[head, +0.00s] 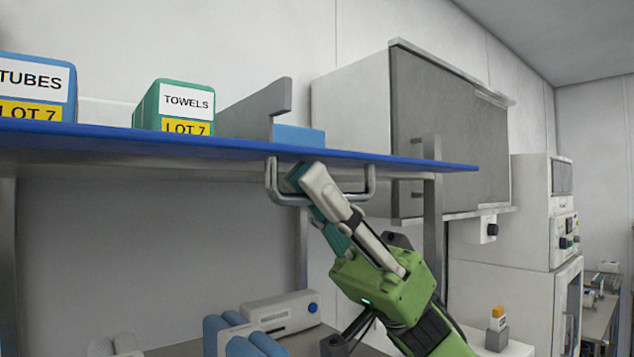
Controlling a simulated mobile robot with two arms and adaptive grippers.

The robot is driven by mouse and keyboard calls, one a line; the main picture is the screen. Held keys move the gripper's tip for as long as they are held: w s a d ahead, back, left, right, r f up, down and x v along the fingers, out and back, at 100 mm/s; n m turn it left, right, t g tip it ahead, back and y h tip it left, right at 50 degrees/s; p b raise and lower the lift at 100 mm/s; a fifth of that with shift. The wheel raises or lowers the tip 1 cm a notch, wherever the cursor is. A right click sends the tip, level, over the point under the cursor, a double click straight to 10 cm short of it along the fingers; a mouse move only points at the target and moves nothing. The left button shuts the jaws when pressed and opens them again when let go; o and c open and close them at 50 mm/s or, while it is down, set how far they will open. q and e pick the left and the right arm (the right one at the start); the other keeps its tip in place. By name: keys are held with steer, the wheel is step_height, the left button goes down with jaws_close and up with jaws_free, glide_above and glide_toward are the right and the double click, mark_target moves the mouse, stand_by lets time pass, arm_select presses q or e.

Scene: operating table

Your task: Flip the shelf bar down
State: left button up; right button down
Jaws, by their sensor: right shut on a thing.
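The shelf bar (272,184) is a U-shaped grey metal bar at the front edge of the blue shelf (420,163). Its ends meet the shelf's edge, and its loop shows below that edge. My right gripper (308,184), with a green body and pale fingers, reaches up from the lower right. It is shut on the bar near the middle of its loop. The fingers hide part of the bar, so the exact contact is hard to see. My left gripper is not in view.
A blue TUBES box (38,85), a green TOWELS box (180,108) and a grey upright plate (252,112) stand on the shelf. A wall cabinet (450,140) is behind to the right. Below are blue rolls (240,337) and a white device (283,313).

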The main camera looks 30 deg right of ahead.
steer(key=n+g+h, duration=0.1)
steer(key=n+g, duration=0.1)
steer(key=n+g+p, duration=0.1)
steer(key=n+g, duration=0.1)
steer(key=n, duration=0.1)
steer(key=f+n+g+h, duration=0.1)
steer(key=n+g, duration=0.1)
steer(key=g, duration=0.1)
steer(key=shift+w+n+h, duration=0.3)
steer(key=shift+w+n, duration=0.1)
steer(key=shift+w+a+f+n+g+h+p, duration=0.1)
steer(key=shift+w+f+n+g+h+p, duration=0.5)
steer(key=shift+n+h, duration=1.5)
steer(key=shift+w+a+f+n+g+h+p, duration=0.1)
steer(key=shift+w+n+g+h+p, duration=1)
steer(key=shift+n, duration=1.6)
steer(key=shift+w+a+f+n+g+h+p, duration=0.1)
steer(key=shift+w+f+n+g+h+p, duration=0.2)
steer(key=shift+n+g+h+p, duration=1.25)
steer(key=shift+n+t+h+b, duration=0.45)
steer(key=shift+n+t+h, duration=0.1)
steer(key=shift+n+t, duration=0.45)
steer(key=c, duration=2.4)
jaws_free()
steer(key=shift+w, duration=0.1)
steer(key=shift+c, duration=0.2)
steer(key=shift+w, duration=0.2)
